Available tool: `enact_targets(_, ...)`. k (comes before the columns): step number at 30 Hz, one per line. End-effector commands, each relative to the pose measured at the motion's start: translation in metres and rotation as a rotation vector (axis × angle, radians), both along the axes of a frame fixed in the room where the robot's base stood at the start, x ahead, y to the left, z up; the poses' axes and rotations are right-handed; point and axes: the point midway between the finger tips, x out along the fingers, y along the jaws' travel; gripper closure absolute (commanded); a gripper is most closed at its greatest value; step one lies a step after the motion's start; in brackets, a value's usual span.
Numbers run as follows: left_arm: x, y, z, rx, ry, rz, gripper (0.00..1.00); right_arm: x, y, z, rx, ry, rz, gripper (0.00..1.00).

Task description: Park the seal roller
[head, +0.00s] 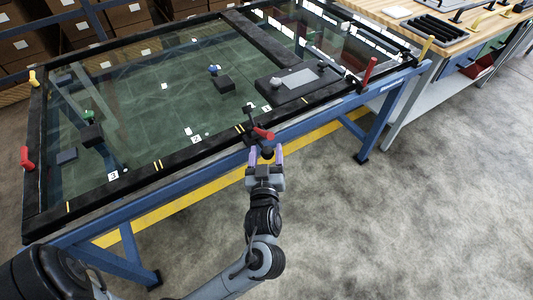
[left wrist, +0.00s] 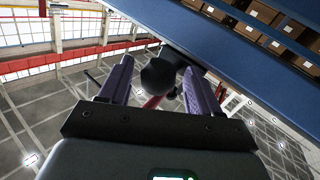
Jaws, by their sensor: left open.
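A red-handled black tool (head: 264,134) sits at the near edge of the black-framed glass panel (head: 160,165). I cannot tell whether it is the seal roller or a clamp like the other coloured handles. My left gripper (head: 265,154) is open just in front of it, below the frame edge. In the left wrist view a round black knob (left wrist: 158,74) with a red part below it shows between and beyond the two purple fingers of my left gripper (left wrist: 158,88). The fingers are apart, and I see no grip on it. My right gripper is not in view.
Red handles (head: 369,70) and yellow handles (head: 425,47) stand on the frame's edges. A dark tray (head: 292,84) and small blocks (head: 222,83) lie on the glass. A blue stand (head: 385,105) carries the panel. A wooden bench (head: 455,40) is at upper right. The floor at right is clear.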

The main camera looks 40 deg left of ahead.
Motion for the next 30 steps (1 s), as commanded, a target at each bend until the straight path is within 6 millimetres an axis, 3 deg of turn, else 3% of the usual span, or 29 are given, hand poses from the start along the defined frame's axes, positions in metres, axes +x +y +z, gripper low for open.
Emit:
enact_targets(13, 0.0064, 0.0052, 0.0002, -0.001, 0.001, 0.000, 0.37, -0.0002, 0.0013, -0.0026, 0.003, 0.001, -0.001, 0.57)
enact_targets(25, 0.0062, 0.0051, 0.0003, -0.001, -0.001, 0.000, 0.98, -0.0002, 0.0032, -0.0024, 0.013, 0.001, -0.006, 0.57)
enact_targets(30, 0.0062, 0.0049, 0.0005, -0.001, 0.000, -0.001, 1.00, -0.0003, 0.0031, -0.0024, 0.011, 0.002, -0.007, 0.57)
